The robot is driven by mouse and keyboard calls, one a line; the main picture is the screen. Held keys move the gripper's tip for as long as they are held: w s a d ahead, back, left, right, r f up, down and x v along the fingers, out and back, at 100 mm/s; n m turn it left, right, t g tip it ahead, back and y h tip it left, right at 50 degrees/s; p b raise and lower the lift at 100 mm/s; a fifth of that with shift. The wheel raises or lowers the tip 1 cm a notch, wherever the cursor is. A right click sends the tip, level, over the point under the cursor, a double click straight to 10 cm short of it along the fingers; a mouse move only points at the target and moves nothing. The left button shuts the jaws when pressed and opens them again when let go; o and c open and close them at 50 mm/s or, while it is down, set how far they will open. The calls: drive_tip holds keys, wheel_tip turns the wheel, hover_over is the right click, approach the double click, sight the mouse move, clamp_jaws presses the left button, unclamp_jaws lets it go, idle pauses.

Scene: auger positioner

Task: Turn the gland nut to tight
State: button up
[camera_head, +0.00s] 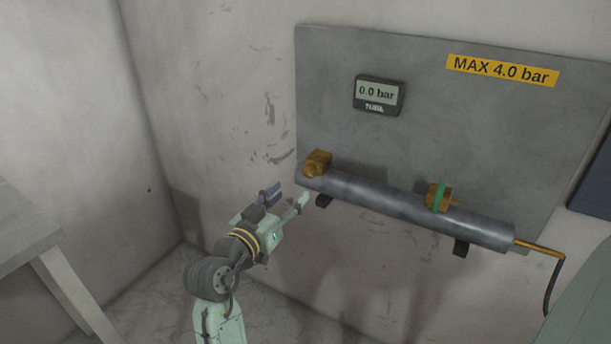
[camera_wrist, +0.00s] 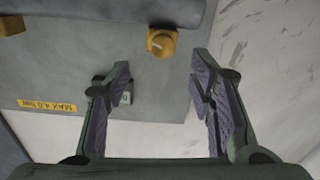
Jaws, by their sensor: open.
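The gland nut, a brass fitting (camera_head: 317,162), sits on top of the left end of a grey tube (camera_head: 375,195). It shows in the wrist view (camera_wrist: 162,42) with a pale line on its face, beyond the fingertips. My gripper (camera_head: 286,198) is open and empty, just below and left of the tube's left end, apart from the nut. In the wrist view my gripper (camera_wrist: 158,82) has its two fingers spread wide, with the nut ahead of the gap between them. A display (camera_head: 377,95) reads 0.0 bar.
A brass valve with a green handle (camera_head: 439,196) sits further right on the tube. A thin brass pipe (camera_head: 540,248) leaves its right end. A yellow label (camera_head: 502,70) reads MAX 4.0 bar. A table (camera_head: 30,230) stands at the left. The space around my gripper looks clear.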

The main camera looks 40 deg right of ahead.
sight(307, 174)
drive_tip(key=p+x, duration=0.2)
drive_tip(key=x, duration=0.7)
drive_tip(key=shift+w+d, duration=0.2)
drive_tip(key=shift+w, duration=0.1)
drive_tip(key=shift+c, duration=0.6)
drive_tip(key=c, duration=1)
drive_tip(key=shift+c, duration=0.2)
